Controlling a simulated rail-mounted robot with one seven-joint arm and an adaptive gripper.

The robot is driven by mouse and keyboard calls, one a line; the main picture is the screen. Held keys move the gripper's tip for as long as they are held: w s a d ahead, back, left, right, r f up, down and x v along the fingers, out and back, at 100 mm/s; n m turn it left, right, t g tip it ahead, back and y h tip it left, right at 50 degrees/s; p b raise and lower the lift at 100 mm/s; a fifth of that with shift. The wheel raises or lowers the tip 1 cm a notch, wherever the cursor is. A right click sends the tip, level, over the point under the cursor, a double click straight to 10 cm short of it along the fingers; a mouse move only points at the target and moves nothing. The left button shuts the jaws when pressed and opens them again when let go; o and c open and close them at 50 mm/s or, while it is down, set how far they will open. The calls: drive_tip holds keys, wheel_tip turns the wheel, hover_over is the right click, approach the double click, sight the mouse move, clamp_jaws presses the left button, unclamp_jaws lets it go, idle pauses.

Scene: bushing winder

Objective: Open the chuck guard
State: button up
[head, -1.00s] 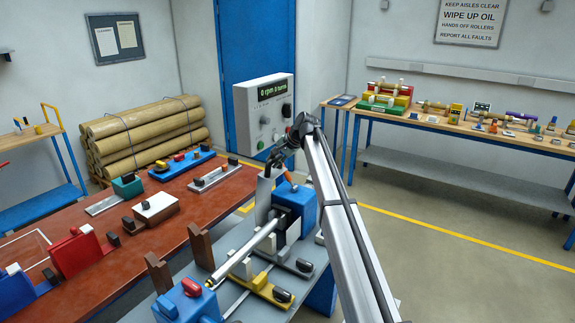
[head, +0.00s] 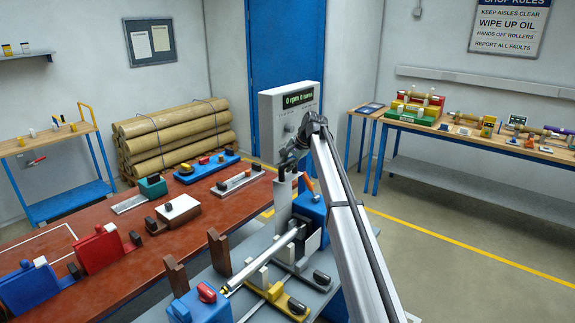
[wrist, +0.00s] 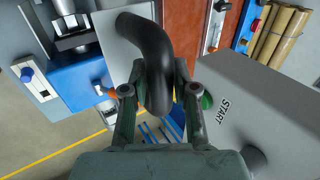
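The chuck guard (head: 283,197) shows in the head view as a grey plate standing beside the blue headstock (head: 311,207), partly hidden by my arm. In the wrist view a dark, bent tubular handle (wrist: 160,60) rises from a light grey panel (wrist: 112,45) that appears to be the guard. My gripper (wrist: 160,68) has one finger on each side of this handle, close against it, and appears shut on it. In the head view my gripper (head: 288,164) is just above the guard plate, small and dark.
The control box (head: 289,112) stands close behind my gripper; its green start button (wrist: 206,101) is near the right finger. A bright rod (head: 264,260) runs from the headstock to the blue tailstock (head: 200,308). The red-brown bench (head: 130,270) is left; the floor at right is clear.

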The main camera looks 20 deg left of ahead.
drive_tip(key=shift+o, duration=0.9)
drive_tip(key=shift+r, duration=0.1)
drive_tip(key=v, duration=1.2)
drive_tip(key=shift+a, duration=0.1)
